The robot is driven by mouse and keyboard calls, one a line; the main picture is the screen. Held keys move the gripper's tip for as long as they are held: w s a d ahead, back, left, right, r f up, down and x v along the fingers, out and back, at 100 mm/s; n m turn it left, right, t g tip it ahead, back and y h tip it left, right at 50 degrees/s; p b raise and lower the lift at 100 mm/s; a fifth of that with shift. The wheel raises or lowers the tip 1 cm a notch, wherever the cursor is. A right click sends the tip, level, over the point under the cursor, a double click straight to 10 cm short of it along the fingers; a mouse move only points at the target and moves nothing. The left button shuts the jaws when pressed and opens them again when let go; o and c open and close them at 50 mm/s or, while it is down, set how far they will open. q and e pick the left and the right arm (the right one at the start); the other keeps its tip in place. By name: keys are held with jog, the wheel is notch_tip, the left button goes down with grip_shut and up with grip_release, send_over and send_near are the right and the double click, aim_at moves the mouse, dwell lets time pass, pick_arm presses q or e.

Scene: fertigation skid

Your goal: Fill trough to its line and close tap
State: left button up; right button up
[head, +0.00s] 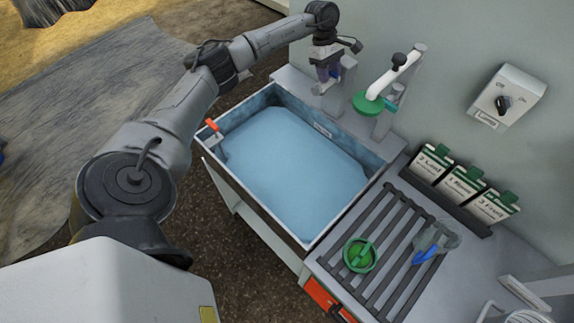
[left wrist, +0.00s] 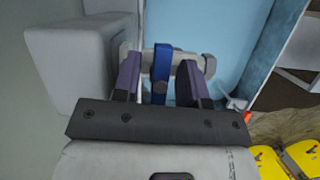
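The trough (head: 254,219) holds a broad pale-blue sheet of water (head: 285,160). A small pale label (head: 322,130) is on its back inner wall; I cannot read a fill line against the water. My left gripper (head: 327,84) is at the trough's back edge, by a grey tap fitting. In the left wrist view the tap's blue lever (left wrist: 162,75) stands between the purple fingers of the left gripper (left wrist: 160,85). Whether water is running is hidden. My right gripper is not in view.
A white curved pipe with a green disc (head: 368,103) stands right of my left gripper. An orange-red handle (head: 212,125) sits on the trough's left rim. The slatted rack (head: 385,240) holds a green round piece (head: 360,254) and a blue-handled item (head: 425,255). A switch box (head: 508,95) hangs on the wall.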

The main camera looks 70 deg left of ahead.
pick_arm(q)
jog(key=shift+o, duration=0.9)
jog(key=shift+s, duration=0.1)
jog(key=shift+r+p, duration=0.75)
jog(key=shift+r, duration=0.2)
jog(key=shift+w+r+p, duration=0.25)
jog(key=shift+r+p, duration=0.35)
jog(key=shift+r, duration=0.35)
notch_tip(320, 180, up, 2)
jog(key=shift+s+r+p, duration=0.1)
jog(key=shift+s+p, duration=0.05)
jog(key=shift+p, duration=0.75)
jog(key=shift+r+p, duration=0.45)
jog(key=shift+r, duration=0.2)
jog(key=shift+f, duration=0.1)
